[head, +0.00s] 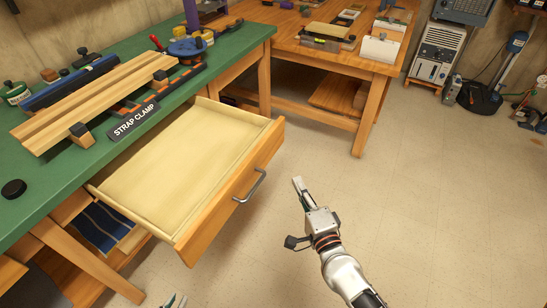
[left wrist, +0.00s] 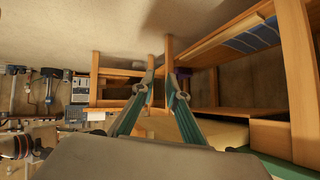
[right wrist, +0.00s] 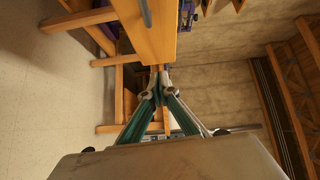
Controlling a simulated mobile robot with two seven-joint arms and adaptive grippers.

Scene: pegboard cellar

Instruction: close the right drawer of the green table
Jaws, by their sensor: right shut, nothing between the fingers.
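The right drawer (head: 228,207) of the green table (head: 232,45) is pulled far out. Its pale inside is empty, and a grey bar handle (head: 250,187) is on its wooden front. In the right wrist view the drawer front (right wrist: 157,35) and handle (right wrist: 145,12) are ahead of the fingers. My right gripper (head: 297,182) is shut and empty, in front of the drawer to the right of the handle, apart from it. My left gripper (head: 174,300) shows only its tips at the bottom edge, below the drawer's near corner. Its fingers are apart and empty in the left wrist view (left wrist: 163,84).
A strap clamp sign (head: 134,121), wooden boards (head: 95,100) and tools lie on the green top. A blue striped cloth (head: 98,226) is on the shelf below. A wooden bench (head: 320,58) stands behind.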

